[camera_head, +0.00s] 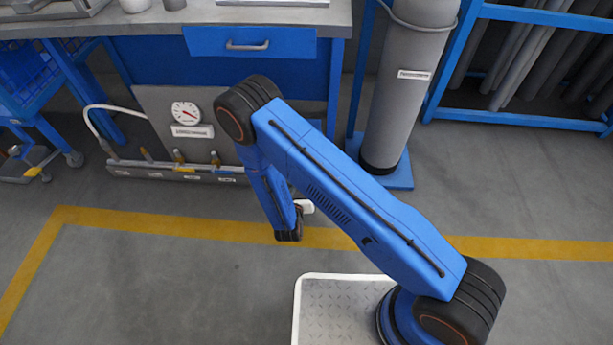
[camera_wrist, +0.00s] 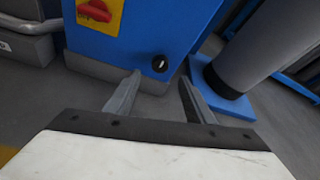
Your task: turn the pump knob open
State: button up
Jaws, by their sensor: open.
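In the wrist view a small round black knob (camera_wrist: 160,63) with a white mark sits low on the front of a blue cabinet (camera_wrist: 146,40). A red rotary handle (camera_wrist: 95,11) on a yellow plate is higher and to the left on the same face. No label naming the pump is readable. My gripper (camera_wrist: 159,90) is open and empty, its two fingers apart and pointing toward the cabinet's lower part. The black knob appears beyond the fingertips, apart from them. In the head view my arm hides the knob and most of my gripper.
A grey cylinder (camera_head: 403,90) stands on a blue base right of the cabinet. A pressure gauge (camera_head: 186,113) and a low pipe manifold (camera_head: 178,171) are at left. A workbench (camera_head: 130,22) runs along the back. The floor inside the yellow line (camera_head: 160,222) is clear.

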jog(key=x, duration=0.9)
jog(key=shift+w, duration=0.35)
jog(key=shift+d+f, duration=0.1)
jog(key=c, duration=1.1)
jog(key=shift+o, duration=0.2)
jog(key=shift+a+f+n+t+h, duration=0.15)
jog(key=shift+n+t+h, duration=0.7)
jog(key=shift+n, duration=1.55)
jog(key=shift+a+f+n+t+h, duration=0.15)
jog(key=shift+n+t+h, duration=0.35)
jog(key=shift+n+h, duration=1.3)
jog(key=shift+a+f+n+t+h, duration=0.1)
jog(key=shift+f+n+t+h, duration=0.4)
jog(key=shift+n, duration=2.5)
jog(key=shift+r+t, duration=0.25)
